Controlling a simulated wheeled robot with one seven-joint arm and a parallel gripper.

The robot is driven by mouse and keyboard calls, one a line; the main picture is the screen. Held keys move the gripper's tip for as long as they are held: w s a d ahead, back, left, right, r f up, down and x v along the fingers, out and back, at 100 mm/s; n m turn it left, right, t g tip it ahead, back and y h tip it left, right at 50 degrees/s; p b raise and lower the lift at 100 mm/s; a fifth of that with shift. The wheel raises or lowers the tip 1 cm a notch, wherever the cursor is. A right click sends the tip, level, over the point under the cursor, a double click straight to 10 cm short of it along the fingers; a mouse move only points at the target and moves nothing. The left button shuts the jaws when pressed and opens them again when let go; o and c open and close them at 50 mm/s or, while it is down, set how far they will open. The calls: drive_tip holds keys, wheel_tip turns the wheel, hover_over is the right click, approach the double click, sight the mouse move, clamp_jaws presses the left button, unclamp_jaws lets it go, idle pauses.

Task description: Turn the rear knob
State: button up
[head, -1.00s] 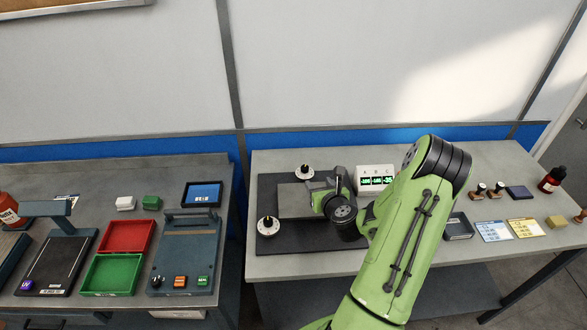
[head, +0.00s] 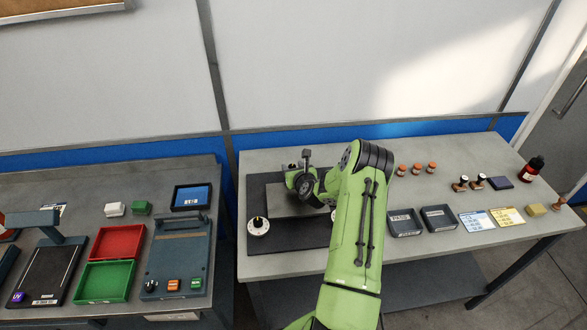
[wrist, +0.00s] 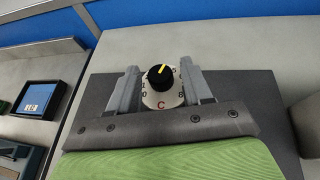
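The rear knob (wrist: 161,77) is black with a yellow pointer line. It sits on a white dial with numbers and a red C. In the wrist view it stands between the two fingers of my gripper (wrist: 160,68), with a gap on each side. The gripper is open and its fingers do not touch the knob. In the head view my gripper (head: 295,172) is over the back of the dark plate (head: 266,196) and mostly hides the rear knob. Another knob (head: 258,227), black on a white dial, stands at the plate's front left.
My arm hides the right part of the plate. Dark trays (head: 404,222), cards (head: 477,221) and several small stoppered items (head: 416,168) lie to the right. The left bench holds a red tray (head: 117,242) and a green tray (head: 103,282).

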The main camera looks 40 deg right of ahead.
clamp_jaws()
drive_tip(key=b, duration=0.1)
drive_tip(key=n+y+b, duration=0.1)
drive_tip(key=shift+d+f+t+b, duration=0.25)
drive_tip(key=shift+f+t+b, duration=0.05)
drive_tip(key=shift+t+b, duration=0.1)
drive_tip(key=n+y+b, duration=0.1)
drive_tip(key=n+y, duration=0.1)
drive_tip(key=shift+r+y+b, duration=0.15)
drive_tip(key=shift+y+b, duration=0.15)
drive_tip(key=shift+b, duration=0.05)
drive_tip(key=shift+r+n+t+y, duration=0.2)
drive_tip(key=shift+n+t+y, duration=0.1)
drive_tip(key=shift+n+y, duration=0.5)
drive_tip(key=shift+o, duration=1)
unclamp_jaws()
drive_tip(key=shift+s, duration=0.1)
drive_tip(key=v, duration=1.5)
drive_tip(key=shift+s+r, duration=0.2)
drive_tip(key=shift+s, duration=0.1)
